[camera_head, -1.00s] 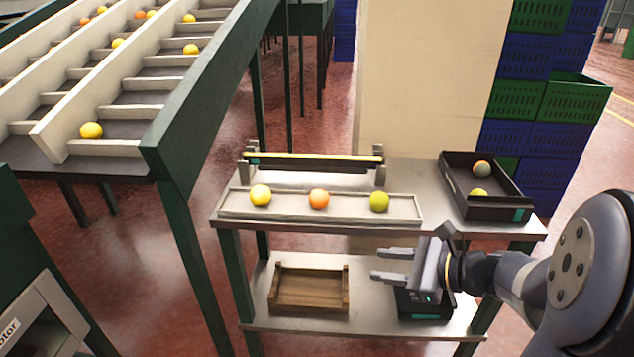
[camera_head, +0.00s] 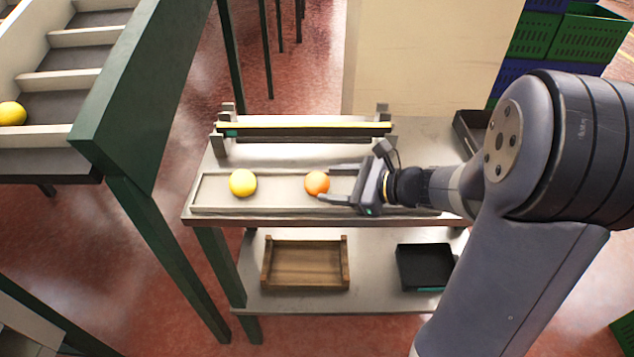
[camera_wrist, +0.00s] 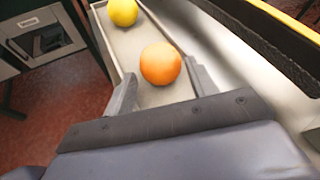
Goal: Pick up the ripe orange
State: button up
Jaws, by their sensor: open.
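The ripe orange (camera_head: 317,183) is a deep orange fruit lying in the pale tray (camera_head: 280,196) on the table's upper shelf. My gripper (camera_head: 332,184) is open and points left along the tray, its fingertips close to the fruit. In the wrist view the orange (camera_wrist: 161,63) sits just ahead of and between the two fingers (camera_wrist: 163,88). I cannot tell whether the fingers touch it. A yellow fruit (camera_head: 243,183) lies farther left in the same tray and also shows in the wrist view (camera_wrist: 123,12). The greenish fruit at the tray's right is hidden behind my arm.
A bar with a yellow strip (camera_head: 305,126) runs behind the tray. A wooden crate (camera_head: 305,286) and a black tray (camera_head: 425,286) sit on the lower shelf. A dark box (camera_head: 470,130) at the right is partly hidden. A green-framed conveyor (camera_head: 140,90) stands at the left.

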aim_at(327, 184)
jog(key=shift+x, duration=1.7)
jog(key=shift+c, duration=0.4)
jog(key=c, duration=0.6)
